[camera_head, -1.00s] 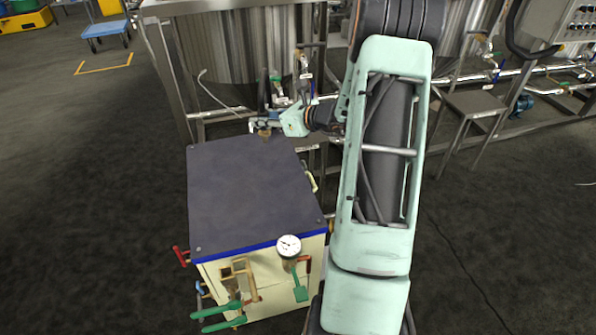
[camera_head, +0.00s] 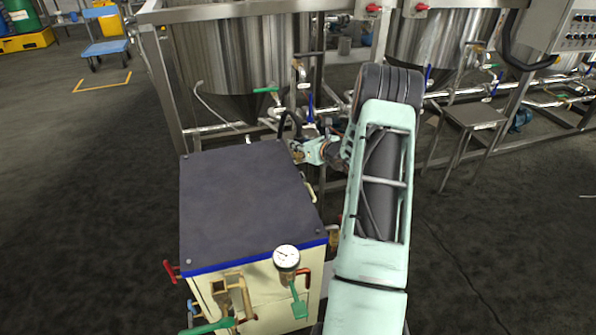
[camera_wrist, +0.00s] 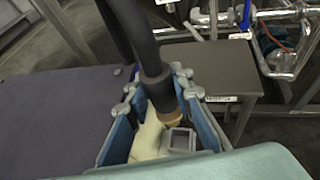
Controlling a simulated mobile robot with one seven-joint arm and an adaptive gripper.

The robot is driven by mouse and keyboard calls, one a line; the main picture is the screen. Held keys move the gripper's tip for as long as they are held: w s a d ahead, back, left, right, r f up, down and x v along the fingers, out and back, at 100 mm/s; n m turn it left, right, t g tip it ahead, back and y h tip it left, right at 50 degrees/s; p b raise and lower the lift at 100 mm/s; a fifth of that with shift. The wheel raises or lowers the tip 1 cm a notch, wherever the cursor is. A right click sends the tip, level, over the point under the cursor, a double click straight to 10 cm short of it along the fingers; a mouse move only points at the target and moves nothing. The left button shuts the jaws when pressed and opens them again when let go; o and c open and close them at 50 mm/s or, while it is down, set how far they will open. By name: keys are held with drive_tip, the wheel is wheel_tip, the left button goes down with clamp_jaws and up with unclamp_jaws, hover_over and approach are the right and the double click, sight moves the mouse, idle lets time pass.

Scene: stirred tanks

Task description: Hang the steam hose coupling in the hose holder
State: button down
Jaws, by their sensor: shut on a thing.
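My gripper (camera_head: 298,152) is just past the far right corner of the dark-topped cabinet. In the wrist view, its blue fingers (camera_wrist: 157,100) are shut around the steam hose coupling, whose brass-coloured part (camera_wrist: 167,117) shows between them. A thick black hose (camera_wrist: 143,45) runs up from it; it also shows as a dark loop in the head view (camera_head: 284,122). A cream piece (camera_wrist: 148,140) and a grey square part sit below the brass; I cannot tell what they belong to. I cannot pick out the hose holder for certain.
The cabinet (camera_head: 245,195) has a gauge (camera_head: 286,258), valves and a pale side handle (camera_head: 309,190). Steel tanks (camera_head: 235,60) with pipes and valves stand behind. A small steel table (camera_head: 470,116) is at the right.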

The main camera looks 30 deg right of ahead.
wheel_tip(320, 180, down, 10)
drive_tip(key=b, duration=0.2)
drive_tip(key=shift+r+b, duration=0.25)
drive_tip(key=shift+b, duration=0.05)
drive_tip(key=shift+r, duration=0.1)
drive_tip(key=c, duration=2.2)
unclamp_jaws()
drive_tip(key=shift+f, duration=0.2)
drive_tip(key=shift+o, duration=1.1)
drive_tip(key=shift+r, duration=0.2)
drive_tip(key=p+v, duration=0.3)
drive_tip(key=v, duration=0.9)
drive_tip(key=shift+p, duration=0.3)
